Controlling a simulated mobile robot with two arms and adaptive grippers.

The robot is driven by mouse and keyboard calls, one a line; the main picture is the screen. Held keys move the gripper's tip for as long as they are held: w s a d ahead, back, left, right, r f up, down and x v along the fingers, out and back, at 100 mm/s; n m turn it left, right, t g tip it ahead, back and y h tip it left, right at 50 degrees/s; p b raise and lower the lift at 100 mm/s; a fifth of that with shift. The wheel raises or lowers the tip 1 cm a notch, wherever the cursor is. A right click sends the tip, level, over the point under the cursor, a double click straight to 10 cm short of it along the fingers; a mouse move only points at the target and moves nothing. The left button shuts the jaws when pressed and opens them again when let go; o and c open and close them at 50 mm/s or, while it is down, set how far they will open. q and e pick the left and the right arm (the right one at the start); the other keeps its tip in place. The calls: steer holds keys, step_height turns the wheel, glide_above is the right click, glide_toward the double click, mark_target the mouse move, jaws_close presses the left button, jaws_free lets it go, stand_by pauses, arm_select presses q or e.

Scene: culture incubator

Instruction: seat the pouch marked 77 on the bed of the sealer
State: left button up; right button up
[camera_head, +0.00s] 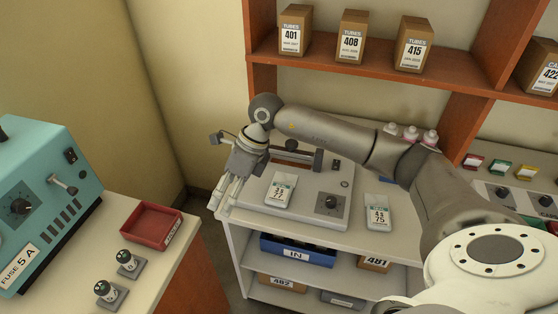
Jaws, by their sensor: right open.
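My right gripper (224,200) is open and empty at the sealer's left edge, fingers pointing down, apart from the pouch. A similar pouch marked 75 (377,214) lies on the counter right of the sealer. My left gripper is out of view.
A shelf above holds boxes 401 (294,32), 408 (352,38) and 415 (414,44). A blue IN bin (298,252) sits below the counter. At left are a red tray (150,226) and a teal machine (40,190). My right arm spans the counter's back.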

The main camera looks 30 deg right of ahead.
mark_target(279, 192)
steer(key=d+r+h, duration=0.2)
steer(key=d+h, duration=0.3)
steer(key=d, duration=0.9)
steer(key=shift+w+d+m+g+h, duration=0.2)
steer(key=shift+d+m+g+h, duration=0.1)
steer(key=shift+d+g+h, duration=0.1)
step_height(279, 192, down, 9)
steer(key=p, duration=0.2)
steer(key=shift+a+f+p, duration=0.1)
steer(key=shift+f+p, duration=0.1)
steer(key=shift+p, duration=0.2)
steer(key=shift+f, duration=0.65)
steer(key=shift+c, duration=0.3)
steer(key=c, duration=1)
steer(key=shift+c, duration=0.2)
